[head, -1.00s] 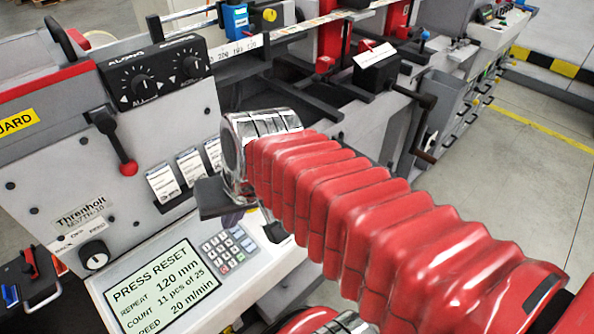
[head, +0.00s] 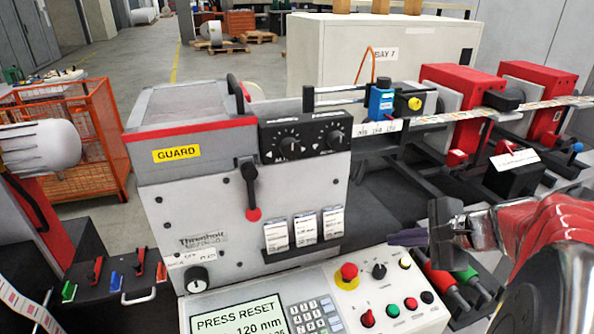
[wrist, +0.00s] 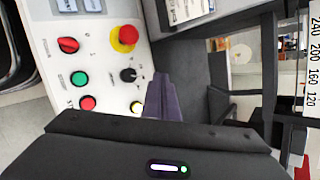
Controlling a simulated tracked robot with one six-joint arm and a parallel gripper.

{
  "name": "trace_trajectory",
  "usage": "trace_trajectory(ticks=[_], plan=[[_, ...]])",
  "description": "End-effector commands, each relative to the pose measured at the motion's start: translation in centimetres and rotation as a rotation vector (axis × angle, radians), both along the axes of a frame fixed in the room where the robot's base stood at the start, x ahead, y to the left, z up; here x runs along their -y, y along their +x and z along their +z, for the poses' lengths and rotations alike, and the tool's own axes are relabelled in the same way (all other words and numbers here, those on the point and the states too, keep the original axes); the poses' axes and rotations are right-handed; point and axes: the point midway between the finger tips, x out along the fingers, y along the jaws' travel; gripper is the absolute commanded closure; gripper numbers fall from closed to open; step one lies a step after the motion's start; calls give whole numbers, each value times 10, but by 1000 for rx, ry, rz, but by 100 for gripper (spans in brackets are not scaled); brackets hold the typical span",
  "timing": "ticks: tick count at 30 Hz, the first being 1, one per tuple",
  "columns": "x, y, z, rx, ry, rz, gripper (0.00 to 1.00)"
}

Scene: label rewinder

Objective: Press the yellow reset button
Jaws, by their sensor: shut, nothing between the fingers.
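The control panel (head: 421,322) carries a small pale-yellow button (head: 405,263) at its upper right, just below my gripper in the head view. In the wrist view the yellow button (wrist: 136,107) is just left of the fingers, close to the edge of my gripper body. My gripper (head: 403,238) is shut and empty, its dark fingertips above the panel's far right edge. The fingers also show in the wrist view (wrist: 164,92), apart from the button in the picture. The display (head: 240,318) reads "PRESS RESET".
A red emergency stop (head: 348,272) on a yellow base and a black knob (head: 379,271) sit left of the button. Green and red buttons are nearer. A blue sensor (head: 381,102) has its own yellow knob. Red and green handles (head: 440,280) stand right of the panel.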

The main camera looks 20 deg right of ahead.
Motion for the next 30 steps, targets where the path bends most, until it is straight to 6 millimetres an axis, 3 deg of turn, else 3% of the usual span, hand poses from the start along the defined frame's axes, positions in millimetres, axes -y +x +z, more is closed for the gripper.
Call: trace_trajectory(ticks=[3,9,23,30], plan=[[35,-3,3,37,89,-135,100],[65,-8,8,77,166,-250,100],[66,-7,6,81,172,-255,100],[66,-5,-9,79,173,-256,100]])
